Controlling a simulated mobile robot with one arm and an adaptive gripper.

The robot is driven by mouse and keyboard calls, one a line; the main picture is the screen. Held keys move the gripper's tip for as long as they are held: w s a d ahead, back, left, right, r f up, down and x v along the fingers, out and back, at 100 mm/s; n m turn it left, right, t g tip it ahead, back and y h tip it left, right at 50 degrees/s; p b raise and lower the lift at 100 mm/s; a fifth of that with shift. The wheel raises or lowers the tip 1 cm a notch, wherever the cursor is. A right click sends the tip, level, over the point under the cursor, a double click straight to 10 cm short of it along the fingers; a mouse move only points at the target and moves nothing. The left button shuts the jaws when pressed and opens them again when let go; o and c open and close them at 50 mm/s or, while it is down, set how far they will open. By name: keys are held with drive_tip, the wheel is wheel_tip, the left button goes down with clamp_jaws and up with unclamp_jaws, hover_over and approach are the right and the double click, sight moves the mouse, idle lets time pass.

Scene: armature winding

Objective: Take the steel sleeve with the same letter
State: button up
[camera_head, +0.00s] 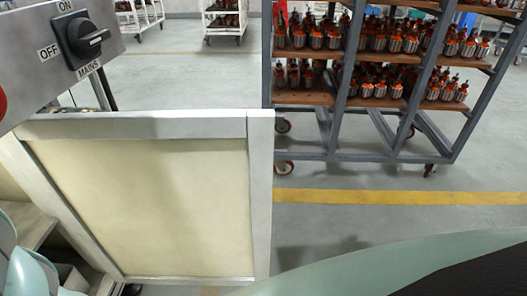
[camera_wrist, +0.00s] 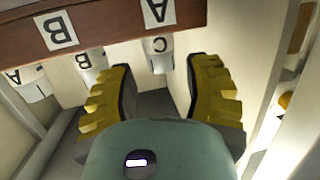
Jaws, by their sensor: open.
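In the wrist view several pale cylindrical sleeves stick out below a brown board. The sleeve marked C (camera_wrist: 159,56) is nearest the middle. A sleeve marked B (camera_wrist: 91,66) is to its left, and one that seems marked A (camera_wrist: 32,86) is at the far left. The letters appear upside down. The C sleeve is just beyond the gap, apart from both fingers. The head view shows no sleeves.
In the head view a cream framed panel (camera_head: 145,205) stands at left, below a grey box with a MAINS switch (camera_head: 88,40). A wheeled rack (camera_head: 345,90) holds many orange-topped armatures. Pale walls (camera_wrist: 250,60) are close on the right in the wrist view.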

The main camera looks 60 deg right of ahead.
drive_tip(key=shift+b+x, duration=0.35)
drive_tip(key=shift+x, duration=1.5)
drive_tip(key=shift+s, duration=0.1)
clamp_jaws()
